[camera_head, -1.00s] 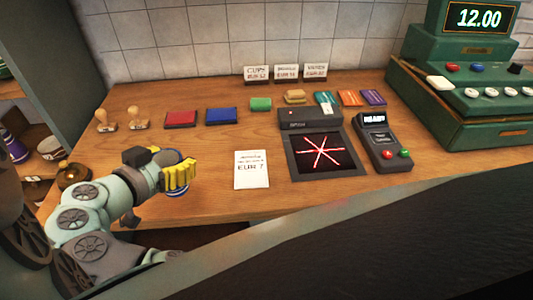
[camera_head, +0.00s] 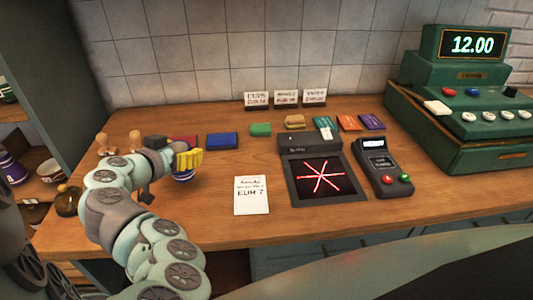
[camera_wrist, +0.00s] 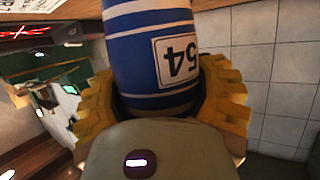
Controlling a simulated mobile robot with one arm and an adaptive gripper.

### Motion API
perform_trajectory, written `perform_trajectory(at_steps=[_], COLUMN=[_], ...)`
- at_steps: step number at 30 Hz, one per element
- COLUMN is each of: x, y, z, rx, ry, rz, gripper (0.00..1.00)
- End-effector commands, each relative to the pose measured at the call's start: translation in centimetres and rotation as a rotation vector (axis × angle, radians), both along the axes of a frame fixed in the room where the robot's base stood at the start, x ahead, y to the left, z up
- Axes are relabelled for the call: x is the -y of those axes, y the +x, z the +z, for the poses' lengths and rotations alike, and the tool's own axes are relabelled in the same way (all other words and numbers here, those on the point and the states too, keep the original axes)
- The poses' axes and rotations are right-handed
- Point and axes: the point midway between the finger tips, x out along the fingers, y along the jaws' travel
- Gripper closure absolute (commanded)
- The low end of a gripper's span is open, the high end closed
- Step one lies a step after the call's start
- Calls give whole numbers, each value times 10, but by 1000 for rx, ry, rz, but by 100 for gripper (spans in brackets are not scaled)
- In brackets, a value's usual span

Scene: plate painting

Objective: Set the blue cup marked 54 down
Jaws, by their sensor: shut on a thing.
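In the wrist view the blue cup (camera_wrist: 135,50) with white bands carries a white label marked 54, which appears upside down. The yellow fingers of my gripper (camera_wrist: 160,105) are closed around it on both sides. In the head view my gripper (camera_head: 188,160) is over the left part of the wooden counter (camera_head: 215,215), with a little of the blue cup (camera_head: 183,177) showing below the yellow fingers. I cannot tell whether the cup's base touches the counter.
A price card (camera_head: 251,196) lies right of my gripper. Red and blue pads (camera_head: 222,141) and stamps stand behind it. A scanner (camera_head: 322,178), card terminal (camera_head: 383,167) and green cash register (camera_head: 460,110) are farther right. A brass bell (camera_head: 67,201) is at the left edge.

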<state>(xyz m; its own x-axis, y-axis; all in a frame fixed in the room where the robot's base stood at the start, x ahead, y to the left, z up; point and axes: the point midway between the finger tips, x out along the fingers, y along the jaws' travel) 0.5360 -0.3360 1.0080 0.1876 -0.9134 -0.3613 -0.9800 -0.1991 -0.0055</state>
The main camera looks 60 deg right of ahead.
Motion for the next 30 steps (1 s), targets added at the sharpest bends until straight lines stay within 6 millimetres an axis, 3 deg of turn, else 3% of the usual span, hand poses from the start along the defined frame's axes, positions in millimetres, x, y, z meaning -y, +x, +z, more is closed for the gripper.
perform_trajectory(at_steps=[3,12,28,29,30], x=[3,2,3,3,3], y=[4,3,3,3,3], z=[1,-32,-40,-39,-39], rx=[0,-3,1,0,0], ry=[0,1,-1,0,0], rz=[1,0,1,1,0], gripper=[80,80,80,33,28])
